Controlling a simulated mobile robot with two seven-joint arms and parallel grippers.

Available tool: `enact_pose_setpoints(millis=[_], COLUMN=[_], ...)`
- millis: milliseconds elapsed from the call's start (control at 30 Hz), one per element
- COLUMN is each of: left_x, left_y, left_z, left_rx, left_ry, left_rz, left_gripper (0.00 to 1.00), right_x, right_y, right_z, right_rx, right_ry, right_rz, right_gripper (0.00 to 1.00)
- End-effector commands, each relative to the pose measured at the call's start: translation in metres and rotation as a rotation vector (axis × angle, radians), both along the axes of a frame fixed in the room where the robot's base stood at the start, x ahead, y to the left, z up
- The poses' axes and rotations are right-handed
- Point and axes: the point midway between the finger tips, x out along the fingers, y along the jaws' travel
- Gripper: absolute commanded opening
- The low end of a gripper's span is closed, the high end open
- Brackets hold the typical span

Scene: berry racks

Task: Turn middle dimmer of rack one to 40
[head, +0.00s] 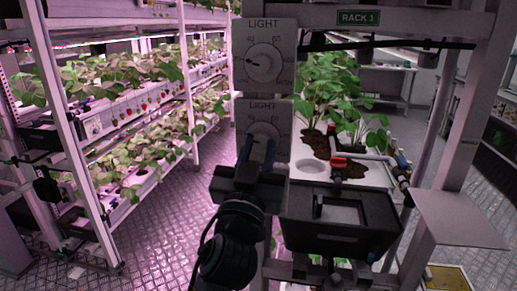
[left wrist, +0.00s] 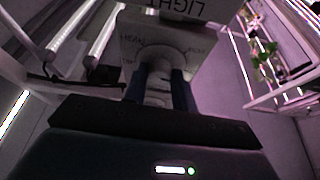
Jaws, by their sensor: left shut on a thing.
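Two white LIGHT dimmer panels are stacked on the rack post under the RACK 1 sign (head: 358,18). The upper dimmer (head: 264,63) is unobstructed, its pointer toward the left. My left gripper (head: 258,152) is at the lower visible dimmer (head: 264,108), its fingers shut on the round knob. In the left wrist view this dimmer panel (left wrist: 130,38) appears upside down, and the fingers (left wrist: 157,88) close around the knob from both sides. The fingers hide the knob's pointer, so I cannot read its setting. My right gripper is not in view.
A black box (head: 342,238) and a white planter tray (head: 370,173) with strawberry plants (head: 325,88) are just right of my gripper. A grey shelf plate (head: 460,218) juts out at the right. Another plant rack (head: 78,150) stands left, across an open aisle floor (head: 180,220).

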Motion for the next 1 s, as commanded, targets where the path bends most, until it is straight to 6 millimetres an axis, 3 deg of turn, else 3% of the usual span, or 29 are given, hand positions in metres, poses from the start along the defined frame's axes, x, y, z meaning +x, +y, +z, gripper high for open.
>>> enact_pose_setpoints(millis=[500,1000], left_x=[0.001,0.002], left_y=[0.005,0.008], left_z=[0.008,0.006], left_rx=[0.411,0.772], left_ry=[-0.083,-0.159], left_rz=[0.0,0.002], left_gripper=[0.04,0.04], right_x=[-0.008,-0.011], right_y=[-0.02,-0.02], right_z=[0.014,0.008], right_rx=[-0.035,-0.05], right_ry=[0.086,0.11], right_rz=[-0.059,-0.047], right_gripper=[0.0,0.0])
